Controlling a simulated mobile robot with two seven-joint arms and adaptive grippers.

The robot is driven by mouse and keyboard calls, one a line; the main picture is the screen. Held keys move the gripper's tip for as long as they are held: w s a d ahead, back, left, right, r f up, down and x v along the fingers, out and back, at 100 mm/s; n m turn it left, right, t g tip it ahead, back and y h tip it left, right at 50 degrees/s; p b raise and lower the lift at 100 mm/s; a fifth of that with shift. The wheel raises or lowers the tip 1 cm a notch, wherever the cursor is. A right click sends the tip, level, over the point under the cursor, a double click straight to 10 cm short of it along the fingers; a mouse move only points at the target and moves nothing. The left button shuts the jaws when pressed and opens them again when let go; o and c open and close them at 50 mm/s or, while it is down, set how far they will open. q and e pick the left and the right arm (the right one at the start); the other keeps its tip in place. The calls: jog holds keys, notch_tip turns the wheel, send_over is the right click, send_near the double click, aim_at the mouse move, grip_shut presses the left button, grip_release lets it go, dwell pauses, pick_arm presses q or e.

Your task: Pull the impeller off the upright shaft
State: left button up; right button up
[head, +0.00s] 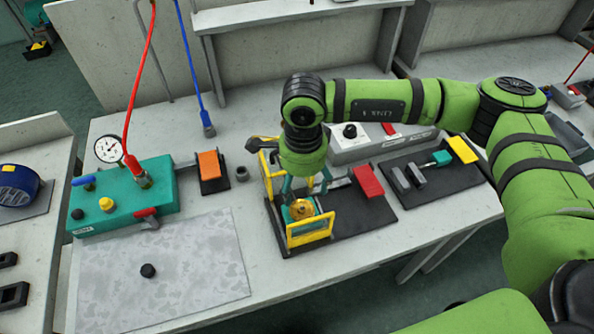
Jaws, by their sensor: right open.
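The impeller (302,209) is a small brass-coloured wheel on a teal mount between yellow guard frames (310,229), on a dark base plate (345,218). My right gripper (306,188) points down just above and behind the impeller, its fingers spread open. From this angle I cannot tell whether the fingers touch the impeller. The upright shaft is not clearly seen; the wheel and gripper cover most of it. My left gripper is not in view.
A red block (367,181) sits on the same plate. A teal manifold (125,197) with gauge and hoses stands at left, an orange switch (209,164) beside it. A grey mat (160,275) with a black knob (148,270) lies in front. A grey control box (375,143) stands behind.

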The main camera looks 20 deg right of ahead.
aim_at(302, 208)
jog(key=shift+s+f, duration=0.15)
jog(key=shift+s, duration=0.2)
jog(key=shift+s+f, duration=0.1)
jog(key=shift+f, duration=0.1)
jog(key=shift+w+f+b, duration=0.2)
jog(key=shift+f+b, duration=0.3)
jog(key=shift+f, duration=0.4)
jog(key=shift+s+f+b, duration=0.1)
jog(key=shift+f+b, duration=0.35)
jog(key=shift+f, duration=0.45)
jog(key=shift+f+b, duration=0.35)
jog(key=shift+b, duration=0.35)
jog(key=shift+b, duration=0.35)
